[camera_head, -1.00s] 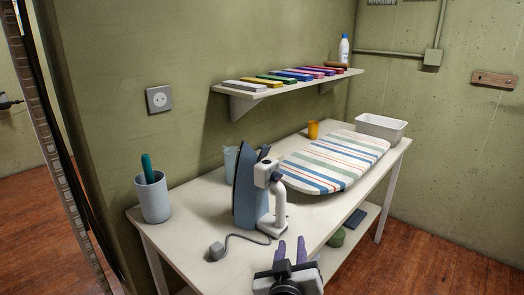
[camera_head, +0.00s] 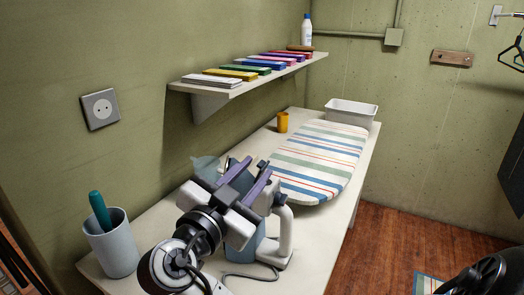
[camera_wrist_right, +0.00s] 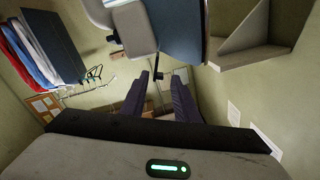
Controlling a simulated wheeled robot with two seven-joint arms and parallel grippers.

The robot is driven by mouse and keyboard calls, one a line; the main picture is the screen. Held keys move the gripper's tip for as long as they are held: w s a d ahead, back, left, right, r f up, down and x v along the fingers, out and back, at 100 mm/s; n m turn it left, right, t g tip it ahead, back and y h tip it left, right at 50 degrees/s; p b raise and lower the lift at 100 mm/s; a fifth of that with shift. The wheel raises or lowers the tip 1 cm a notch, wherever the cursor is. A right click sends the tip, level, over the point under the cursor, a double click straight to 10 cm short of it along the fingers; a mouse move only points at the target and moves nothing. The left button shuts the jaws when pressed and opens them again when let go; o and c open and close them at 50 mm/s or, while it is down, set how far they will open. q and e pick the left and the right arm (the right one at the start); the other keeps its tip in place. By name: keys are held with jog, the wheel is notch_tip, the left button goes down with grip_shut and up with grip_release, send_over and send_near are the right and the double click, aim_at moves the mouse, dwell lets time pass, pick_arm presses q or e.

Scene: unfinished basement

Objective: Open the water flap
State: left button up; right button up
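The blue and white iron (camera_head: 285,235) stands upright on the white table (camera_head: 320,247), with its cord beside it. My right gripper (camera_head: 255,170) is in front of it in the head view and hides much of its upper part. The gripper's two purple fingers are apart with nothing between them. In the right wrist view the open fingers (camera_wrist_right: 160,78) also show, with the iron's white and blue body (camera_wrist_right: 172,32) just beyond and above them. I cannot make out the water flap clearly. Whether the fingers touch the iron cannot be told. My left gripper is not in view.
A striped ironing board (camera_head: 317,160) lies behind the iron, with a yellow cup (camera_head: 282,122) and white bin (camera_head: 350,113). A grey cup (camera_head: 112,250) with a teal-handled item stands front left.

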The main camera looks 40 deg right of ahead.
aim_at(264, 161)
jog(key=p+x, duration=0.1)
jog(key=x, duration=0.7)
jog(key=shift+p, duration=0.35)
jog(key=shift+c, duration=0.3)
